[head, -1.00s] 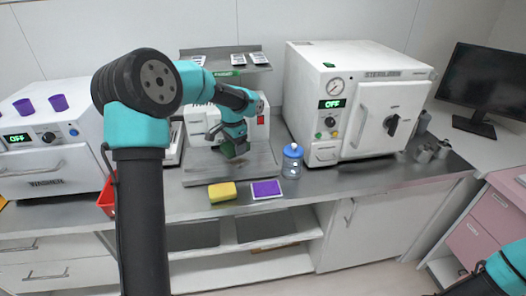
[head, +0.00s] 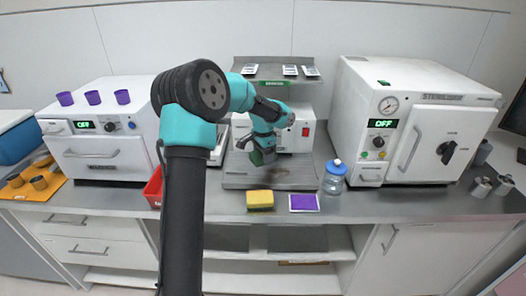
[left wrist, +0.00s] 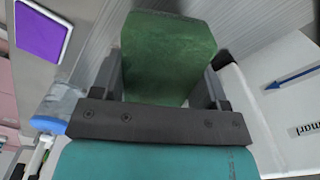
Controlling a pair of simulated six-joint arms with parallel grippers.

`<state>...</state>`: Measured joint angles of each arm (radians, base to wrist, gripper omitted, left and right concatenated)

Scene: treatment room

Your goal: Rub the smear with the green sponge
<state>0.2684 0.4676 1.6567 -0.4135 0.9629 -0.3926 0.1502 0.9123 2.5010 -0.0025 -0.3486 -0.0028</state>
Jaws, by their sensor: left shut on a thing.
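My left gripper (head: 262,150) is shut on the green sponge (head: 264,158), above the grey metal plate (head: 235,183) in the middle of the bench. In the left wrist view the green sponge (left wrist: 168,58) is a large block between the two fingers. In the head view the arm and gripper hide part of the sponge. A small brownish mark, perhaps the smear, shows faintly on the plate near the sponge; its outline is too small to tell. I cannot tell whether the sponge touches the plate. My right gripper is not in view.
A yellow sponge (head: 260,200) and a purple pad (head: 304,202) lie at the plate's front edge. A blue-capped bottle (head: 334,178) stands right of the plate, beside the white steriliser (head: 415,125). A red bin (head: 153,187) is at the left. A shelf (head: 280,70) overhangs behind.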

